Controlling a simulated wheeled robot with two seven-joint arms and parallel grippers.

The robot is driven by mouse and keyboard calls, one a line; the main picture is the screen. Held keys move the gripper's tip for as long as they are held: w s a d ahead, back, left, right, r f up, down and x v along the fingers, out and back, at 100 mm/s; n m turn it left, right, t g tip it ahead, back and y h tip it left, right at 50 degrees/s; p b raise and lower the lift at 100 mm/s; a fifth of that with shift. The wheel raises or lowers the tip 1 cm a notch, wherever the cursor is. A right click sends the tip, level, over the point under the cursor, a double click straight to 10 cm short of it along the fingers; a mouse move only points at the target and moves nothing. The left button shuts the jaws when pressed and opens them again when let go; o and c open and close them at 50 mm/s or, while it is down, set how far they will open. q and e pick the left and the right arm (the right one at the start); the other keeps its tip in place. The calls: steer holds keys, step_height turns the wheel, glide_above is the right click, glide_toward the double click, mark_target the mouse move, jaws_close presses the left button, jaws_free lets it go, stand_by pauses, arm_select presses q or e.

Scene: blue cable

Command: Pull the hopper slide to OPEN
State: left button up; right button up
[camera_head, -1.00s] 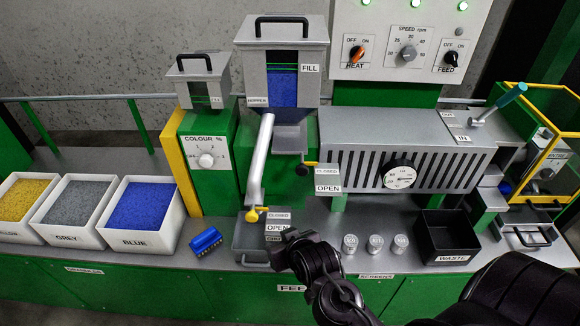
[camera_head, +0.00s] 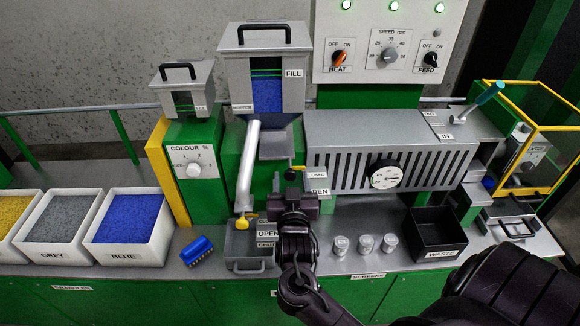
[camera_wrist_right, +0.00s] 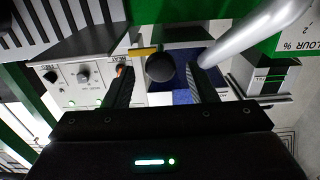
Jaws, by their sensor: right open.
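The hopper (camera_head: 268,55) is a grey box with blue granules behind its window. Its slide's black knob (camera_head: 290,175), on a short yellow rod, sticks out below it, beside a CLOSED label (camera_head: 316,175) and a partly hidden OPEN label (camera_head: 319,191). My right gripper (camera_head: 291,189) is just in front of and below the knob. In the right wrist view the black knob (camera_wrist_right: 160,67) shows between the two open fingers, with the yellow rod (camera_wrist_right: 143,53) behind it. I cannot tell whether a finger touches the knob. My left gripper is not in view.
A slanted grey tube (camera_head: 248,165) runs down left of the knob to a yellow-handled part (camera_head: 243,224). The slotted barrel housing (camera_head: 350,150) is at right. Several metal cups (camera_head: 365,243) and the black WASTE bin (camera_head: 438,235) stand on the bench.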

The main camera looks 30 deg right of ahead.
steer(key=shift+p+x, duration=0.35)
steer(key=shift+x, duration=1.95)
steer(key=shift+a, duration=0.1)
steer(key=shift+c, duration=0.4)
jaws_close()
